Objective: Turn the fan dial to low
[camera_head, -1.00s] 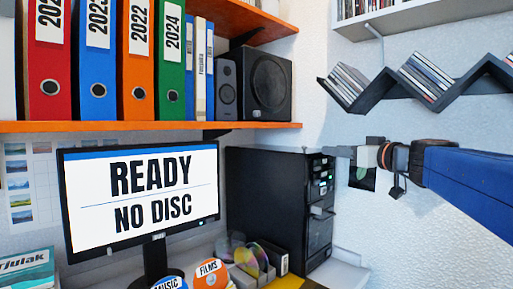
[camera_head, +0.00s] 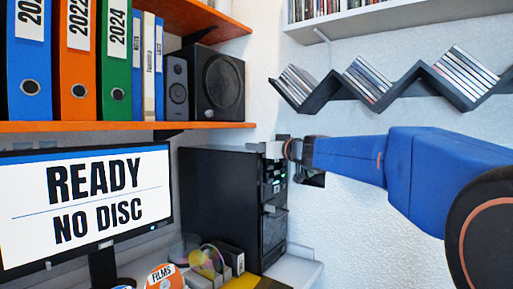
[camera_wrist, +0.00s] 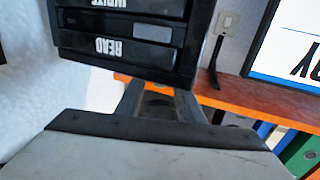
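The black computer tower (camera_head: 222,205) stands right of the monitor, with its front panel facing right. The wrist view shows part of this front upside down, with slots labelled READ and WRITE (camera_wrist: 118,35). I cannot make out a fan dial or its setting in either view. My gripper (camera_head: 273,150) is at the top front edge of the tower and covers part of it. In the wrist view my gripper (camera_wrist: 157,92) has its two fingers apart, near the tower's top edge. A dark round shape shows between them, likely the speaker behind. I cannot tell whether they touch anything.
The monitor (camera_head: 85,205) reads READY, NO DISC. Above it an orange shelf (camera_head: 100,127) holds binders and black speakers (camera_head: 218,85). A zigzag disc shelf (camera_head: 390,97) hangs on the right wall.

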